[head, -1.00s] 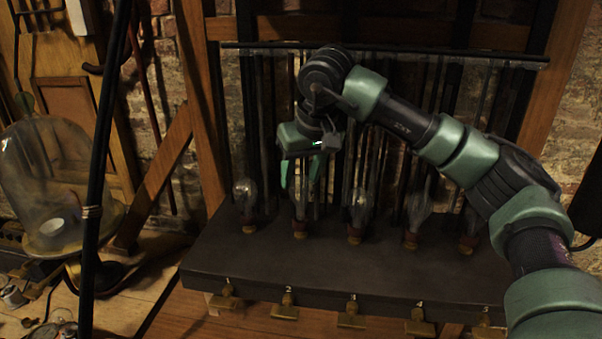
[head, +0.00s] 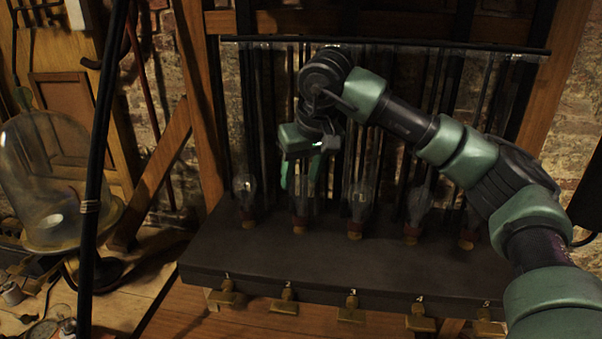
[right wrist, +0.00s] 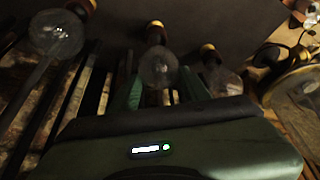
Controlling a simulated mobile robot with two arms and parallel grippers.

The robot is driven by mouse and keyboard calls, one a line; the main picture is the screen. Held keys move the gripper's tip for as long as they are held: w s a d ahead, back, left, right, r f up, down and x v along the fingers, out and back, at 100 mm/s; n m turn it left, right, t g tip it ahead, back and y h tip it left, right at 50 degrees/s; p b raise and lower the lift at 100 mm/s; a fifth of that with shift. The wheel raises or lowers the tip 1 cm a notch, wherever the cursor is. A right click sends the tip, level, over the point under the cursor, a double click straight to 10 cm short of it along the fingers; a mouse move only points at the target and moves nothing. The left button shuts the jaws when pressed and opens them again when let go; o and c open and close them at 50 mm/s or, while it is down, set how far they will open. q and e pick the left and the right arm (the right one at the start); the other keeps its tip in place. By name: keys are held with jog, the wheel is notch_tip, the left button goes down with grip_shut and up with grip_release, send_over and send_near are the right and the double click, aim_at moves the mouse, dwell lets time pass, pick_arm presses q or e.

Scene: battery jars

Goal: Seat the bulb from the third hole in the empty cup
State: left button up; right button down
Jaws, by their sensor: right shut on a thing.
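A dark shelf (head: 330,270) bears a row of several clear glass bulbs with red collars and brass ends, above the numbers 1 to 5. My right gripper (head: 301,180) points down at position 2, its green fingers shut on the bulb (head: 300,217) there. This bulb is upright, its brass end level with the row; whether it is fully down in its cup I cannot tell. In the right wrist view the held bulb (right wrist: 158,66) shows between the fingers. The bulb at position 3 (head: 360,203) stands beside it. I see no clearly empty cup. My left gripper is out of view.
Neighbouring bulbs at position 1 (head: 245,190) and position 4 (head: 418,203) stand close by. Dark vertical rods rise behind the row. Brass taps line the shelf's front edge. A glass dome (head: 48,170) stands at the left.

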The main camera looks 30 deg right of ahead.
jog(key=shift+f, duration=0.35)
dwell(0.4)
jog(key=c, duration=0.6)
grip_release()
jog(key=b+v, duration=0.2)
jog(key=v, duration=0.5)
jog(key=shift+s+r, duration=0.15)
jog(key=shift+r, duration=0.25)
